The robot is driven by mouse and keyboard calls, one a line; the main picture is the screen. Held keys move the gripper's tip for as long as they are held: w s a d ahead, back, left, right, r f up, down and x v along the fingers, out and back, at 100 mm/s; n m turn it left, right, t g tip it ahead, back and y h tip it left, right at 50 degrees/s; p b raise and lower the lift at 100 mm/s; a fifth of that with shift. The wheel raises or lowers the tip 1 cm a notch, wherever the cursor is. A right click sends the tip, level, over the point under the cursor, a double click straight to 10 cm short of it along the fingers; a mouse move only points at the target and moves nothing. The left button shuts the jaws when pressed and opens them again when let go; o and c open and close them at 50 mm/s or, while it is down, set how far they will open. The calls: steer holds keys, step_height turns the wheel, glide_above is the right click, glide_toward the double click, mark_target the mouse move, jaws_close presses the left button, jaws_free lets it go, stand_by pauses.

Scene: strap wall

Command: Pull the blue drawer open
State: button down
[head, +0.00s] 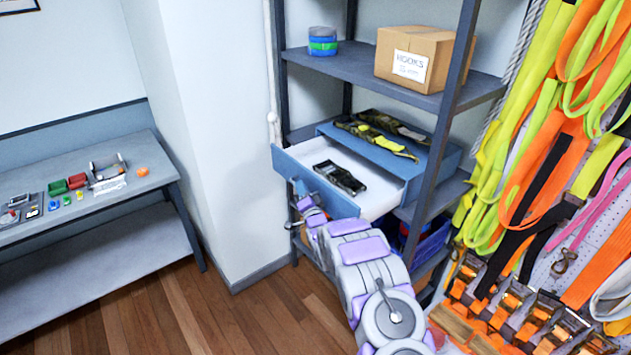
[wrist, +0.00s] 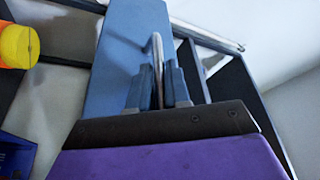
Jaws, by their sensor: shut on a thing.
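The blue drawer (head: 285,164) stands pulled out from the shelf unit, and its white inside shows. A dark device or pouch (head: 340,178) lies in it. In the wrist view the blue drawer front (wrist: 128,48) carries a curved metal handle (wrist: 157,50). My gripper (wrist: 158,88) is shut on this handle, one grey finger on each side of it. In the head view my gripper (head: 304,200) is at the drawer's front, and my arm partly covers the front; the handle itself is hard to make out there.
Camouflage and yellow straps (head: 380,135) lie on the blue top above the drawer. A HOOKS box (head: 415,58) and tape rolls (head: 322,42) sit on the upper shelf. Straps (head: 560,130) hang at right. A workbench (head: 80,195) stands at left, with open floor between.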

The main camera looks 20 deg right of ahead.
steer(key=a, duration=0.1)
steer(key=s+a, duration=0.1)
steer(key=shift+a+f, duration=0.2)
steer(key=shift+a, duration=0.1)
steer(key=c, duration=1.5)
jaws_free()
steer(key=shift+o, duration=0.3)
steer(key=shift+w+a, duration=0.1)
steer(key=shift+a, duration=0.05)
steer(key=v, duration=1.7)
steer(key=shift+p, duration=0.35)
